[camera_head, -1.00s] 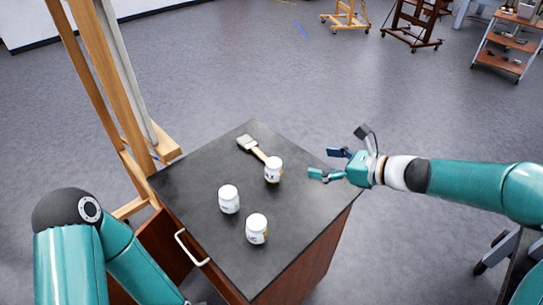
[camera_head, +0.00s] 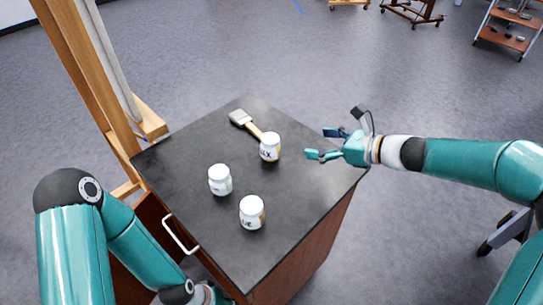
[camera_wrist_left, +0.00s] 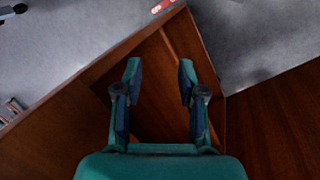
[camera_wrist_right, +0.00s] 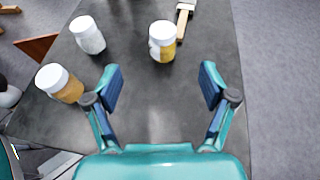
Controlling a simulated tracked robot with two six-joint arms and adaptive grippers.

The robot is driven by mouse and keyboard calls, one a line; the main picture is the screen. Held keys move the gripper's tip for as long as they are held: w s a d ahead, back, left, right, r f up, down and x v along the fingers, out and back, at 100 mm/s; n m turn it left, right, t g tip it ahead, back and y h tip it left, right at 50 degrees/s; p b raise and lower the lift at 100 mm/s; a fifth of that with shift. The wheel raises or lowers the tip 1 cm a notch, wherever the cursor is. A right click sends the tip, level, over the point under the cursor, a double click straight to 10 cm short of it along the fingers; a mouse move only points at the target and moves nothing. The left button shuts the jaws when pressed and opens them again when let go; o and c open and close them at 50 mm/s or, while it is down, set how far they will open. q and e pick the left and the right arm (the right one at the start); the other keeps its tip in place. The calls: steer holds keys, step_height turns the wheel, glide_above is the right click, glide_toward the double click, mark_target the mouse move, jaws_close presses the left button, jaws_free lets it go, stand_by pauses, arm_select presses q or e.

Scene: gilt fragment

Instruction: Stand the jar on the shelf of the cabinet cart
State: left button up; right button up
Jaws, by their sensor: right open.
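Three white-lidded, labelled jars stand upright on the dark cart top: one at the back (camera_head: 270,147), one at the left (camera_head: 220,180), one at the front (camera_head: 251,212). In the right wrist view, the back jar (camera_wrist_right: 163,42) and the front jar (camera_wrist_right: 60,83) show amber contents; the left jar (camera_wrist_right: 87,35) looks white. The cabinet cart (camera_head: 310,200) has a wooden body. My right gripper (camera_head: 319,143) is open and empty, right of the back jar. My left gripper (camera_wrist_left: 158,75) is open and empty, facing brown wooden panels of the cart; which one is the shelf is unclear.
A brush (camera_head: 247,124) lies behind the back jar, close to it. A wooden easel (camera_head: 85,80) stands at the cart's left. A white handle (camera_head: 180,234) is on the cart's front left. A rack (camera_head: 510,30) stands far off at the right.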

mark_target(277, 142)
steer(key=x, duration=0.4)
steer(key=f+x, duration=0.1)
steer(key=x, duration=0.3)
steer(key=f+x, duration=0.1)
steer(key=x, duration=0.3)
steer(key=shift+s+d, duration=0.2)
steer(key=x, duration=0.2)
steer(key=p+x, duration=0.1)
steer(key=x, duration=0.1)
steer(key=shift+w+r+p, duration=0.2)
steer(key=shift+w+p, duration=0.1)
steer(key=shift+w, duration=0.05)
steer(key=shift+w+a+f, duration=0.25)
steer(key=shift+w+a, duration=0.05)
steer(key=shift+a, duration=0.1)
arm_select(q)
steer(key=shift+r, duration=0.25)
arm_select(e)
steer(key=shift+r, duration=0.1)
steer(key=c, duration=1.5)
